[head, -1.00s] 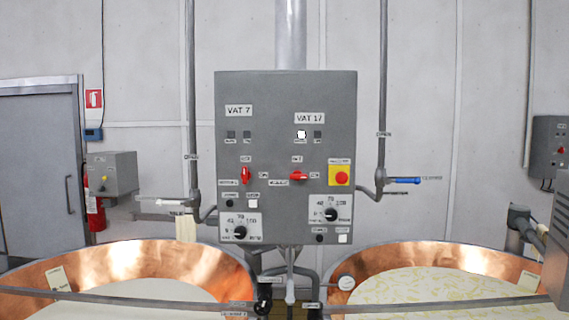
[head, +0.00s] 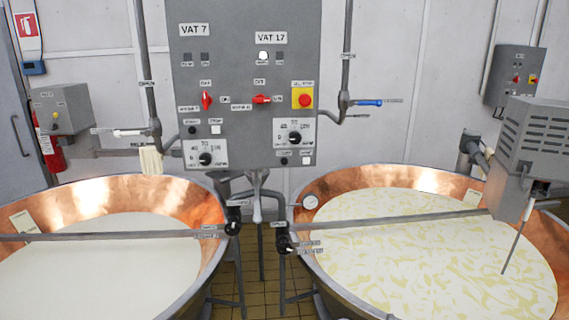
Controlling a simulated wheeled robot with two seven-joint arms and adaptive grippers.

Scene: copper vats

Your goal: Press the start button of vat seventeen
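A grey control panel (head: 245,90) hangs in the middle of the head view. Its right half carries the VAT 17 label (head: 270,38), with a lit white lamp (head: 263,55) below it. Lower on that side are a red selector switch (head: 262,99) and a round dial (head: 294,138). Under the dial sit a black button (head: 284,161) and a white button (head: 307,161); their small labels are too small to read. Neither of my grippers is in view.
The VAT 7 label (head: 195,30) heads similar controls on the left half. A red button on yellow (head: 302,97) is at the right. Two copper vats (head: 95,195) (head: 425,178) with pale contents stand below, crossed by bars. Tiled floor shows between them.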

